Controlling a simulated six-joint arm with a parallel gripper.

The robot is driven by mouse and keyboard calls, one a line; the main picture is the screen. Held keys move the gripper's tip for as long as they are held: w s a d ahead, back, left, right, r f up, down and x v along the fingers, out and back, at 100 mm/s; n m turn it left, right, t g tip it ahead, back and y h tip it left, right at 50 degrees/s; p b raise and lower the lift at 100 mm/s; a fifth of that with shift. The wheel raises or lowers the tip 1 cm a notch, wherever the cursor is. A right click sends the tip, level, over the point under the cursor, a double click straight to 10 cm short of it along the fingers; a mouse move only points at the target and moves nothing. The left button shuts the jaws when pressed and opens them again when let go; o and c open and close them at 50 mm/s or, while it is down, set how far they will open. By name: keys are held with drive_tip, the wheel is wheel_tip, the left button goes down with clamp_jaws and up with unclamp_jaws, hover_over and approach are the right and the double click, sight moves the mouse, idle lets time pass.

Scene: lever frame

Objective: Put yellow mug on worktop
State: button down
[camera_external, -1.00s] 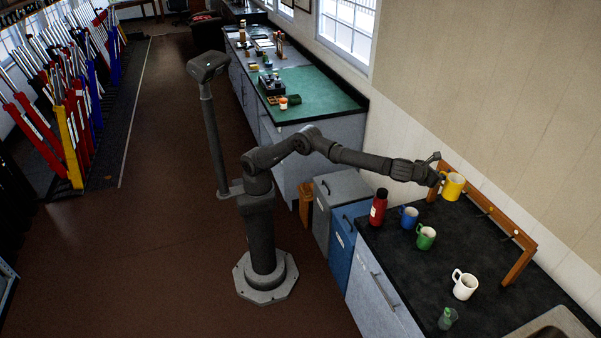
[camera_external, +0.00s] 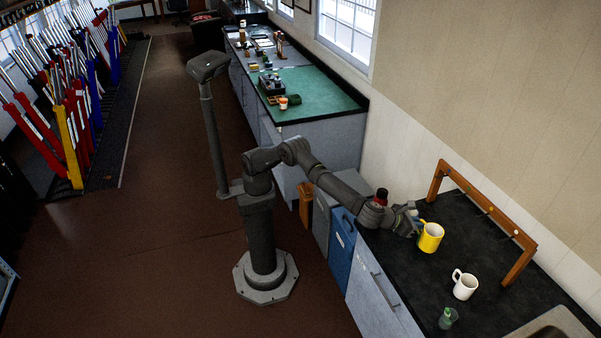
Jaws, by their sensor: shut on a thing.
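The yellow mug (camera_external: 431,238) is upright over the dark worktop (camera_external: 455,220), at the end of my arm. My gripper (camera_external: 415,225) is shut on it, at its left side where the handle is. I cannot tell whether the mug's base touches the worktop or is a little above it. The wooden rack (camera_external: 489,213) stands behind it along the wall, with no mug hanging on it. The green mug is hidden behind the yellow mug and my gripper, and the blue mug is almost wholly hidden.
A white mug (camera_external: 465,286) stands to the right and nearer the camera. A small green bottle (camera_external: 447,318) is at the front edge, near the sink (camera_external: 555,326). The red flask (camera_external: 381,196) shows only its top behind my arm. Worktop between mugs and rack is clear.

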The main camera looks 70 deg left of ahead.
wheel_tip(320, 180, down, 10)
drive_tip(key=w+f, duration=0.2)
drive_tip(key=w, duration=0.2)
drive_tip(key=w+a+f, duration=0.1)
drive_tip(key=w+f, duration=0.1)
drive_tip(key=w, duration=0.1)
drive_tip(key=w+f, duration=0.3)
drive_tip(key=w, duration=0.1)
drive_tip(key=shift+w+a, duration=0.15)
drive_tip(key=shift+w, duration=0.15)
drive_tip(key=shift+f, duration=1.95)
drive_tip(key=shift+f, duration=0.15)
drive_tip(key=c, duration=1.8)
unclamp_jaws()
drive_tip(key=shift+s+r, duration=0.2)
drive_tip(key=shift+r, duration=0.05)
drive_tip(key=v, duration=1.1)
drive_tip(key=shift+s+a, duration=0.2)
drive_tip(key=shift+s, duration=0.1)
